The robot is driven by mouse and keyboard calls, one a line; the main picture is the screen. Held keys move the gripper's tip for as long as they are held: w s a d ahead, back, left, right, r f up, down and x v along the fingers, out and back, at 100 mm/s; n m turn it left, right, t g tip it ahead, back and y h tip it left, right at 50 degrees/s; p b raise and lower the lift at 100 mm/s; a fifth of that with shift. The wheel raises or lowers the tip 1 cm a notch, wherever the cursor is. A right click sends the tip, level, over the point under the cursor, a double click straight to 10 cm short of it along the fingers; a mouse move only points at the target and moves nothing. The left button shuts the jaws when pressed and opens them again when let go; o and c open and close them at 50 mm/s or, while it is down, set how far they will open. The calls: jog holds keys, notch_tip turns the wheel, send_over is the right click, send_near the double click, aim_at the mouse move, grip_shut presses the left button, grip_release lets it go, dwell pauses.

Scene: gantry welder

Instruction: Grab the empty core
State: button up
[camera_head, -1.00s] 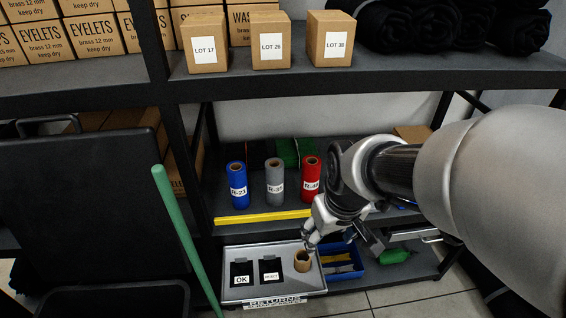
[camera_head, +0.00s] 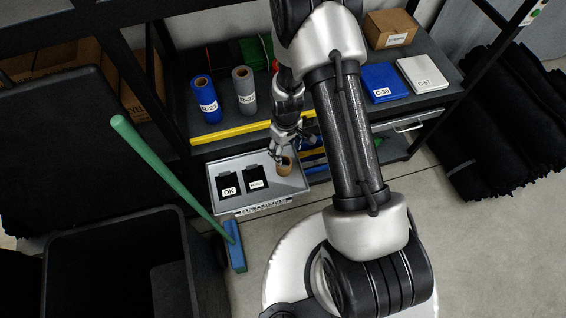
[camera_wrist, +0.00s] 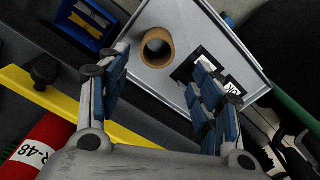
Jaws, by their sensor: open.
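The empty core, a short brown cardboard tube (camera_head: 284,167), stands in the right part of the grey returns tray (camera_head: 233,203). In the wrist view the core (camera_wrist: 145,54) shows its open end and hollow inside. My gripper (camera_head: 277,156) is just above and beside the core in the head view. In the wrist view my gripper (camera_wrist: 158,85) has its two blue-padded fingers wide apart with nothing between them. The core appears beyond the fingertips, nearer the left finger, apart from both.
Dark OK (camera_head: 228,184) and second labelled (camera_head: 255,180) pockets lie left of the core. A blue bin (camera_wrist: 90,22) adjoins the tray. A yellow shelf edge (camera_head: 230,131), blue roll (camera_head: 205,99), grey roll (camera_head: 244,91) and red roll (camera_wrist: 42,150) are close. A green-handled broom (camera_head: 165,172) leans left.

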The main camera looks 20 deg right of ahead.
aim_at(285, 165)
notch_tip(285, 165, down, 9)
jog(key=shift+r+b, duration=0.1)
jog(key=shift+b, duration=1.05)
jog(key=shift+w+a+f+b, duration=0.15)
jog(key=shift+f+b, duration=0.2)
jog(key=shift+f, duration=0.65)
jog(key=shift+w+d+f+b, duration=0.15)
jog(key=shift+f+b, duration=0.25)
jog(key=shift+f, duration=0.65)
jog(key=shift+w+a+f+b, duration=0.15)
jog(key=shift+f+b, duration=0.2)
jog(key=shift+f, duration=0.65)
jog(key=c, duration=0.7)
jog(key=shift+r, duration=0.15)
jog(key=shift+c, duration=0.2)
